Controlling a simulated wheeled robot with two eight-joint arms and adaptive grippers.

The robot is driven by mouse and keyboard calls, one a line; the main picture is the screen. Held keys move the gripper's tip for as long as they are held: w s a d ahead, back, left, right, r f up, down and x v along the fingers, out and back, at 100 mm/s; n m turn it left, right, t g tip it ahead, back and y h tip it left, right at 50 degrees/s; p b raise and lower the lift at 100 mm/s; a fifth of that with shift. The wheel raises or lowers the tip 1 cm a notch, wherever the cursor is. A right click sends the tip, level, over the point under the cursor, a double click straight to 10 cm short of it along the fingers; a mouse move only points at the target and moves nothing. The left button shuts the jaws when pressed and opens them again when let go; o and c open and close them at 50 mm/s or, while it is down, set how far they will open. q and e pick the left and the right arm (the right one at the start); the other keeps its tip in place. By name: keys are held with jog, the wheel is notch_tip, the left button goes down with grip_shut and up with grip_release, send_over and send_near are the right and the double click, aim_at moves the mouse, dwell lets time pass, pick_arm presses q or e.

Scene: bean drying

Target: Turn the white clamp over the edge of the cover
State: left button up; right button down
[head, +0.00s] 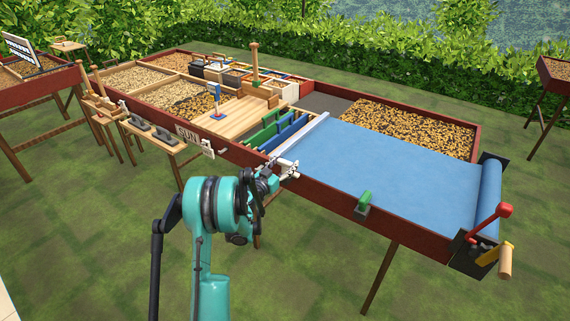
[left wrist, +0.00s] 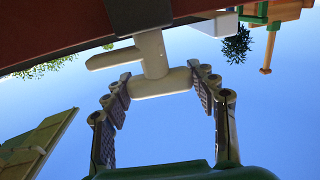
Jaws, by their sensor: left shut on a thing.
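The white clamp (head: 289,166) is at the front wall of the long bed, by the near left corner of the blue cover (head: 390,165). In the left wrist view the clamp (left wrist: 152,55) hangs from a dark bracket (left wrist: 138,14) on the red wall, with one arm pointing left and a crossbar at its lower end. My left gripper (head: 281,175) has its fingers on either side of this crossbar and is shut on it; it also shows in the left wrist view (left wrist: 160,82). A pale bar (head: 298,134) runs along the cover's left edge. My right gripper is not in view.
A green clamp (head: 364,202) sits on the front wall, right of my gripper. A red-knobbed crank (head: 504,211) and a yellow lever (head: 495,254) stand at the right end. Blue and green slats (head: 280,133) and a wooden board (head: 235,118) lie left of the cover.

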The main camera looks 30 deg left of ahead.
pick_arm(q)
jog(key=n+y, duration=0.1)
jog(key=y, duration=0.1)
jog(key=n+g+y, duration=0.1)
jog(key=n+y, duration=0.1)
jog(key=y, duration=0.1)
jog(key=n+y, duration=0.1)
jog(key=y, duration=0.1)
jog(key=shift+w+d+n, duration=0.1)
jog(key=shift+d+n, duration=0.15)
jog(key=shift+n, duration=0.15)
jog(key=n+g+y, duration=0.2)
jog(key=y, duration=0.1)
jog(key=n+g+y, duration=0.2)
jog(key=y, duration=0.1)
jog(key=n+g+y, duration=0.2)
jog(key=g, duration=0.1)
jog(key=n+g+y, duration=0.2)
jog(key=g, duration=0.1)
jog(key=shift+a+n, duration=0.1)
jog(key=shift+n, duration=0.3)
jog(key=shift+a+n+g+y, duration=0.1)
jog(key=shift+n+g+y, duration=0.25)
jog(key=shift+n+g, duration=0.8)
jog(key=shift+n+g+y, duration=0.35)
jog(key=shift+n+g, duration=0.3)
jog(key=shift+g, duration=0.9)
jog(key=o, duration=1.2)
jog(key=shift+c, duration=0.2)
